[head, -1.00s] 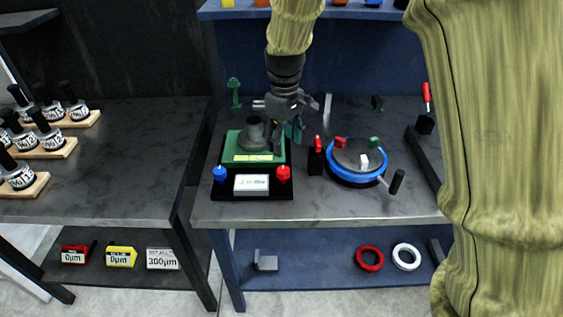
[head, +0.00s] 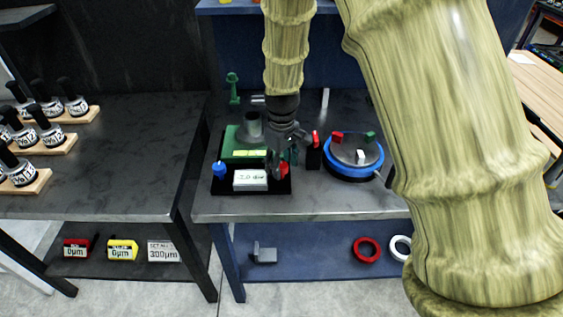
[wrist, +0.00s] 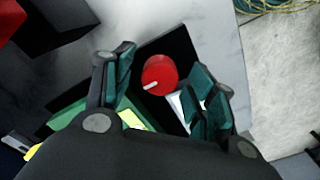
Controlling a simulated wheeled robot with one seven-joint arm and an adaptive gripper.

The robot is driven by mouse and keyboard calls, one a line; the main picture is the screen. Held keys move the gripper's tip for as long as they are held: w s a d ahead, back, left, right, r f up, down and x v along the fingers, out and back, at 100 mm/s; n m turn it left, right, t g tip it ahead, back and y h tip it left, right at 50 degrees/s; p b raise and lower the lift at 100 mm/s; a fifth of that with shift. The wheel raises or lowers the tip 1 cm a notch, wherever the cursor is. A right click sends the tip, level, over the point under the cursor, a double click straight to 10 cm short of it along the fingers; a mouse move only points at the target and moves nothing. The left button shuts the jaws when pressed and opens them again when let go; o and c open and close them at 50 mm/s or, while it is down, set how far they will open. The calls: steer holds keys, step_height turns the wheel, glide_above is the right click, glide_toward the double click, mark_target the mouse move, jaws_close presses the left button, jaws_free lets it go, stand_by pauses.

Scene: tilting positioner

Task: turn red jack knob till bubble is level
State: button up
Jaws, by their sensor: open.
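The red jack knob (wrist: 160,75) shows in the wrist view between the open fingers of my gripper (wrist: 168,92), with a white pointer mark on its top. Dark gaps show between the knob and both fingers. In the head view my gripper (head: 283,160) hangs over the front right corner of the positioner and partly hides the red knob (head: 284,170). The blue jack knob (head: 219,169) stands at the front left corner. The green tilting plate (head: 240,158) lies behind a white labelled block (head: 250,181). I cannot make out the bubble.
A black block with a red top (head: 313,150) stands close right of my gripper. A blue-ringed turntable (head: 352,160) is further right. Black-handled pieces on wooden racks (head: 45,145) stand on the left table. The table's front strip (head: 300,207) is clear.

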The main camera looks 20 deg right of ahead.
steer(key=shift+f, duration=0.1)
steer(key=c, duration=1)
steer(key=shift+c, duration=0.2)
steer(key=shift+m, duration=0.3)
steer(key=m+p, duration=0.1)
steer(key=m, duration=0.1)
steer(key=shift+r+m+p, duration=0.2)
steer(key=shift+m+p, duration=0.1)
steer(key=shift+p, duration=0.1)
steer(key=m+p, duration=0.2)
steer(key=m, duration=0.2)
steer(key=shift+m, duration=0.3)
steer(key=m+p, duration=0.1)
steer(key=m, duration=0.3)
steer(key=shift+w+m+p, duration=0.1)
steer(key=shift+m+p, duration=0.75)
steer(key=shift+m, duration=1.15)
steer(key=shift+f, duration=0.1)
